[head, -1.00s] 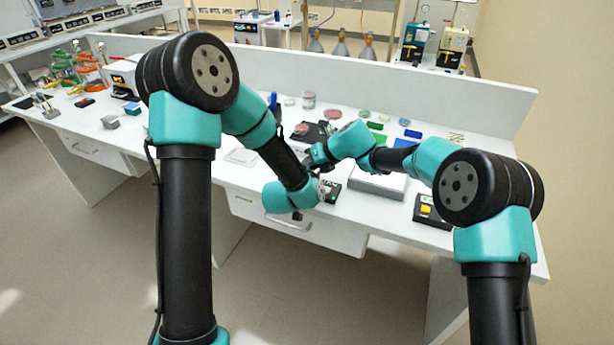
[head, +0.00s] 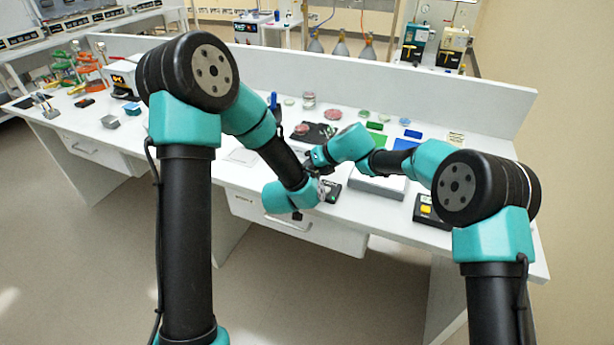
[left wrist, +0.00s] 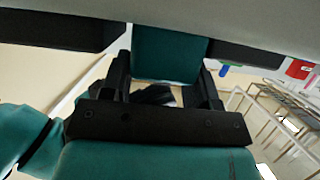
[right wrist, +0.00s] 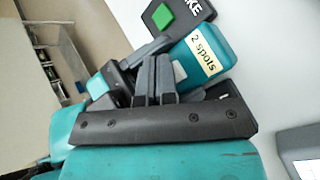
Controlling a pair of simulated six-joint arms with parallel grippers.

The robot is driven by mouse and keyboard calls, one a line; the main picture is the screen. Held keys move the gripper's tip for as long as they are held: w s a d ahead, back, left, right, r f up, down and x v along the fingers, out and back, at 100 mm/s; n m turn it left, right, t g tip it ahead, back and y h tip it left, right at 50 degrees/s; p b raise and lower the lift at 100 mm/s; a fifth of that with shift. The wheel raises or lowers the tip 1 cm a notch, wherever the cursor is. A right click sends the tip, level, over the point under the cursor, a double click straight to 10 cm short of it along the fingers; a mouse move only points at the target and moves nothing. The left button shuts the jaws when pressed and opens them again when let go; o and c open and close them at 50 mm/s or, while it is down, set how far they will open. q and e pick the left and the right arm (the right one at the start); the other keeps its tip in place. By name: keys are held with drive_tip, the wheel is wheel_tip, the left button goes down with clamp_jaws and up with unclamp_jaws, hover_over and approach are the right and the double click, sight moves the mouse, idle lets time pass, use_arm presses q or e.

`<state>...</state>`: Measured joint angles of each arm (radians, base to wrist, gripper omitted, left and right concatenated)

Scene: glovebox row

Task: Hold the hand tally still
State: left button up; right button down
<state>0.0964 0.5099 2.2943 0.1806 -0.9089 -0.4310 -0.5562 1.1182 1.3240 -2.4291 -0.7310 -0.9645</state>
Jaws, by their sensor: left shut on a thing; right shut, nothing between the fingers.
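The hand tally appears to be the teal block (right wrist: 205,55) with a "2 spots" label in the right wrist view. A teal face (left wrist: 168,52) also shows between the fingers in the left wrist view. My left gripper (left wrist: 165,80) is shut on it, one finger on each side, above the bench's front edge. My right gripper (right wrist: 155,68) is shut and empty, its fingertips close to the tally; whether they touch it I cannot tell. In the head view the tally is too small and covered to make out.
A dark device with a green button (right wrist: 162,16) lies just beyond the tally. A grey box (head: 378,186) stands to the right on the white bench (head: 245,172), with a dark box with a yellow button (head: 425,210) farther right. Dishes and coloured blocks lie behind.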

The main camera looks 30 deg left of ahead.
drive_tip(key=shift+f, duration=0.55)
idle(0.4)
drive_tip(key=shift+r, duration=1)
drive_tip(key=shift+r, duration=0.1)
drive_tip(key=shift+r, duration=2.45)
idle(0.6)
wheel_tip(320, 180, up, 4)
idle(0.4)
drive_tip(key=shift+f, duration=0.1)
